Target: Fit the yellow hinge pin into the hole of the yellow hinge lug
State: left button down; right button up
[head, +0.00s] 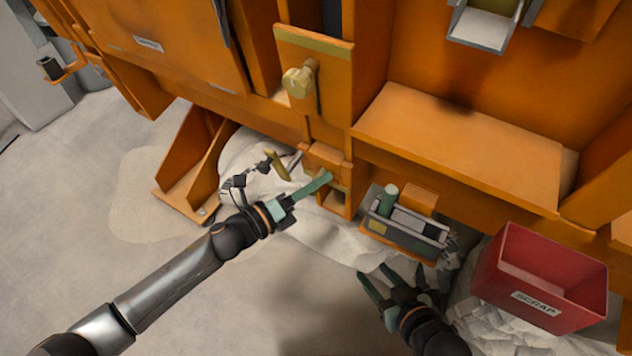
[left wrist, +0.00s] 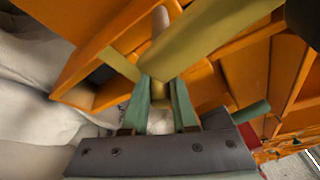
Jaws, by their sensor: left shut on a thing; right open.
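My left gripper (head: 308,188) is shut on the yellow hinge pin, beside the low orange framework. The pin's yellow part (head: 276,165) shows beyond the teal fingers in the head view, with a pale shaft (head: 294,161) angled toward the orange structure. In the left wrist view, the yellow pin (left wrist: 205,42) spreads across above the fingertips, with its pale rounded shaft (left wrist: 160,20) behind. A yellowish piece (head: 343,178) by the orange block may be the hinge lug. Its hole is not clear, and I cannot tell whether the pin touches it. My right gripper (head: 386,286) is open and empty.
A grey caddy (head: 405,229) with a green cylinder stands right of the left fingertips. A red scrap bin (head: 545,275) is at the lower right. Bare floor (head: 90,220) lies to the left.

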pick_arm(q)
jog(key=shift+r, duration=0.15)
jog(key=shift+s+a+f, duration=0.15)
jog(key=shift+s+a, duration=0.2)
jog(key=shift+s, duration=0.15)
jog(key=shift+s+a+f, duration=0.15)
jog(key=shift+s+a, duration=0.2)
jog(key=shift+s, duration=0.15)
jog(key=s+a+f, duration=0.1)
jog(key=s+a, duration=0.2)
jog(key=s, duration=0.2)
jog(key=shift+a+p, duration=0.3)
pick_arm(e)
jog(key=shift+r, duration=0.3)
